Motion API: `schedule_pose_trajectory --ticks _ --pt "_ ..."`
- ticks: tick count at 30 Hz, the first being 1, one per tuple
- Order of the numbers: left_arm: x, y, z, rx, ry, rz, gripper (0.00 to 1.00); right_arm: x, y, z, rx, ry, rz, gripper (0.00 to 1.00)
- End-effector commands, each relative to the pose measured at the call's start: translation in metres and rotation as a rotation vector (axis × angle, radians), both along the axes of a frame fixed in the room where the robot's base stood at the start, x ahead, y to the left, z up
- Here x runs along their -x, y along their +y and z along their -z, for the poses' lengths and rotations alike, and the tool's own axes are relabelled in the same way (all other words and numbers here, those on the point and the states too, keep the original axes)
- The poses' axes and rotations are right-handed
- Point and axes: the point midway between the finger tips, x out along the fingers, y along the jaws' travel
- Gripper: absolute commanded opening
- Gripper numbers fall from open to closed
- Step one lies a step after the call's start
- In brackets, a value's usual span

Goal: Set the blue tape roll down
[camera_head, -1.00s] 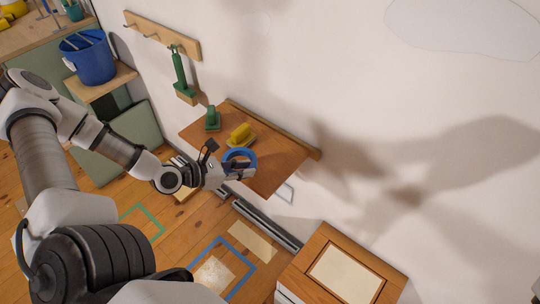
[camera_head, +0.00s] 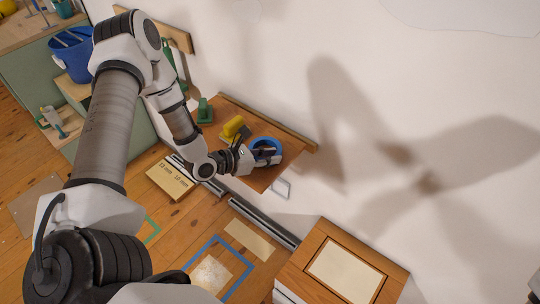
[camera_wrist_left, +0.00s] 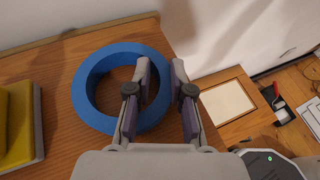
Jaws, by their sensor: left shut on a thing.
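The blue tape roll (camera_head: 265,139) is a thick ring over the right part of the brown wooden board (camera_head: 290,163) by the wall. It also shows in the left wrist view (camera_wrist_left: 84,96). My left gripper (camera_head: 263,153) is shut on the roll's wall. In the left wrist view my gripper (camera_wrist_left: 160,69) has one finger inside the ring and one outside. The roll looks flat, hole facing up. I cannot tell whether it touches the board. My right gripper is not in view.
A yellow block (camera_head: 233,126) and a green tool (camera_head: 205,112) stand on the board left of the roll. A ledge runs along the board's wall side. A blue bucket (camera_head: 70,58) stands at the far left. A wooden cabinet (camera_head: 318,238) is at lower right.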

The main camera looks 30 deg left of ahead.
Motion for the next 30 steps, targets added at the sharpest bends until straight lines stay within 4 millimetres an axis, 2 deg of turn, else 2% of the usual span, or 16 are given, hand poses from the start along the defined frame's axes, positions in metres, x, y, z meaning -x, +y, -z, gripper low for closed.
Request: schedule_pose_trajectory --ticks 4,5,6,18,24,30 --pt "0.0 0.0 0.005 0.0 0.0 0.0 0.0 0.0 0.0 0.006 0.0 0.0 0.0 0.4" --pt "0.0 0.0 0.003 0.0 0.0 0.0 0.32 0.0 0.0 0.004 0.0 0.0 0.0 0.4" --pt "0.0 0.0 0.003 0.0 0.0 0.0 0.46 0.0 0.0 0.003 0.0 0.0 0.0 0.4" --pt "0.002 0.001 -0.003 0.0 0.0 -0.001 0.47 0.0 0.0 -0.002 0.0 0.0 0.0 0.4" --pt "0.027 0.015 -0.015 0.006 -0.001 -0.007 0.47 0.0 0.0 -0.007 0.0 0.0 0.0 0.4" --pt "0.058 0.033 -0.034 0.005 -0.002 -0.009 0.47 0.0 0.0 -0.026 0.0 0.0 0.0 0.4"
